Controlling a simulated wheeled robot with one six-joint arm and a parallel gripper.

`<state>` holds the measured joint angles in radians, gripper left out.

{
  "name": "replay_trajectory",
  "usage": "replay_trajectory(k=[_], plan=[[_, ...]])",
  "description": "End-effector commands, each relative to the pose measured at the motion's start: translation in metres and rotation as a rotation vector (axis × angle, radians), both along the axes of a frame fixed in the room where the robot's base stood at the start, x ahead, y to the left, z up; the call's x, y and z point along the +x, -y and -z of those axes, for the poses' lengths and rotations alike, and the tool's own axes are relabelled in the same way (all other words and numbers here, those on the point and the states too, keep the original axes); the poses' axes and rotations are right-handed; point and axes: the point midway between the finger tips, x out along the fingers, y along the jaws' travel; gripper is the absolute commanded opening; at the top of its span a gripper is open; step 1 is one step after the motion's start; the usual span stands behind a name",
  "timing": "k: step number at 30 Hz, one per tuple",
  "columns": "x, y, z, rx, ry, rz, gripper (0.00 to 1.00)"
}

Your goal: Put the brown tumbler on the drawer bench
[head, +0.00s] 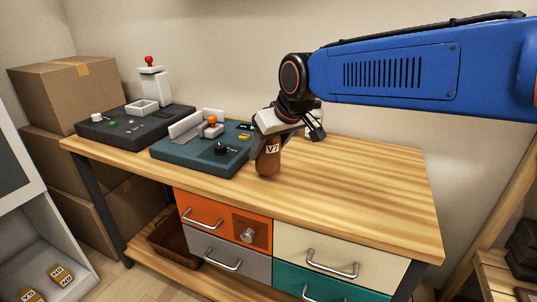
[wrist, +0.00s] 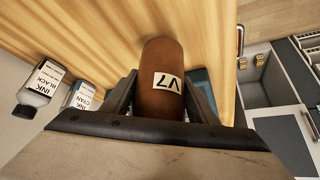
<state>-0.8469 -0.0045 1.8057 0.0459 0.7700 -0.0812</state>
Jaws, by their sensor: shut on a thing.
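The brown tumbler (head: 268,161) has a white label reading V7. My gripper (head: 283,130) is shut on it, with one finger on each side in the wrist view (wrist: 160,100). The tumbler (wrist: 160,55) is over the wooden top of the drawer bench (head: 365,185), just right of the teal machine. I cannot tell whether its base touches the wood. My gripper hides its upper part in the head view. The bench has orange, grey, cream and teal drawer fronts below its top.
A teal machine (head: 200,155) with an orange-knobbed lever and a dark machine (head: 125,125) with a red knob fill the bench's left side. Black ink (wrist: 40,85) and cyan ink (wrist: 80,95) bottles show in the wrist view. The bench top to the right is clear.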

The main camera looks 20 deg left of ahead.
Motion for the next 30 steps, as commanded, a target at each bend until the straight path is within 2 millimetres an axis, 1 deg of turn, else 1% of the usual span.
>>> replay_trajectory(k=[1,5,16,17,18,19,26,30], plan=[[0.000,0.000,0.008,-0.002,-0.002,0.000,0.24],[0.000,0.000,0.020,-0.002,-0.001,0.000,0.24],[0.000,0.000,0.023,0.000,0.000,0.000,0.24],[0.000,0.000,0.023,0.000,0.000,0.000,0.60],[0.000,0.000,0.023,0.000,0.000,0.000,0.70],[0.000,0.000,0.023,0.000,0.000,0.000,0.72],[0.000,0.000,0.023,-0.001,-0.001,0.000,0.72],[-0.001,0.001,0.018,0.000,0.000,0.000,0.72]])
